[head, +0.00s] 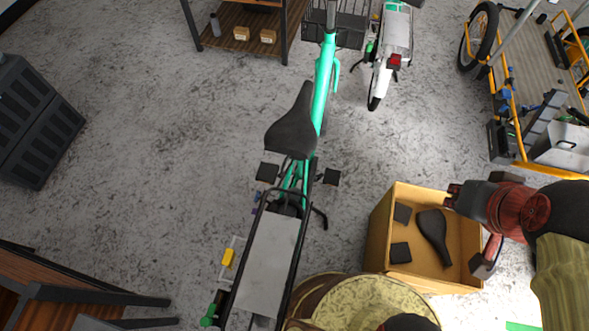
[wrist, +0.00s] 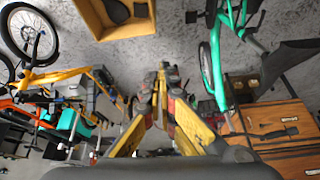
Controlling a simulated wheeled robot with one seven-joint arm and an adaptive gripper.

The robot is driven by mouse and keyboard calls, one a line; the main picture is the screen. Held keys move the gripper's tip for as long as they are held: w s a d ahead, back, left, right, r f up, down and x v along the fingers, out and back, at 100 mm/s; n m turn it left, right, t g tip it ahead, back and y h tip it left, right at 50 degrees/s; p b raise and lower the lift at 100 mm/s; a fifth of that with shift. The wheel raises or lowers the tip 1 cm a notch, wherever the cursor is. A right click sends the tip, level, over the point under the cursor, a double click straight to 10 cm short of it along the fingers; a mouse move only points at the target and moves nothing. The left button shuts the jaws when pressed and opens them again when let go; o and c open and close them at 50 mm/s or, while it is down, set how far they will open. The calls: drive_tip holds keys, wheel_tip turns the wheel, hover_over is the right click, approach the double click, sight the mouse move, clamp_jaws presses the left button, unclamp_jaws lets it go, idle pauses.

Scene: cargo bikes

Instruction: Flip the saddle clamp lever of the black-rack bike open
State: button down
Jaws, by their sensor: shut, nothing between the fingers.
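A turquoise bike (head: 321,85) stands in the middle of the head view, with a black saddle (head: 293,124). Its black-framed rear rack (head: 289,272) carries a grey plate and runs toward the bottom edge. The saddle clamp lever cannot be made out; the saddle covers most of that area from above. My gripper (wrist: 164,72) shows in the wrist view with yellow and red fingers, their tips together and nothing between them. In the head view my arm is on the right, over the side of a cardboard box and well apart from the saddle.
The open cardboard box (head: 377,232) holds a loose black saddle (head: 433,236) and dark pads. A white bike (head: 388,55) stands behind, a yellow cargo bike (head: 507,115) at right. Dark crates (head: 35,120) are at left, a wooden bench (head: 45,285) at lower left. Floor left of the bike is clear.

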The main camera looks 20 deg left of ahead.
drive_tip(key=w+a+f+m+g+y+p, duration=0.1)
drive_tip(key=w+a+f+m+g+y, duration=0.3)
drive_tip(key=w+a+f, duration=0.3)
drive_tip(key=w+a+f+m+g+y+p, duration=0.25)
drive_tip(key=w+a+f, duration=0.25)
drive_tip(key=a+f, duration=0.4)
drive_tip(key=w+a+f+m+y, duration=0.1)
drive_tip(key=a+f+m, duration=0.3)
drive_tip(key=f, duration=0.6)
drive_tip(key=w+a+f+m+y+p, duration=0.1)
drive_tip(key=a+f+m+y, duration=0.3)
drive_tip(key=f, duration=0.6)
drive_tip(key=shift+w+m, duration=0.3)
drive_tip(key=shift+m, duration=0.85)
drive_tip(key=shift+f+y, duration=0.1)
drive_tip(key=shift+y, duration=0.15)
drive_tip(key=a+r+b+x, duration=0.1)
drive_tip(key=b+x, duration=0.3)
drive_tip(key=x, duration=0.9)
drive_tip(key=shift+s+r, duration=0.3)
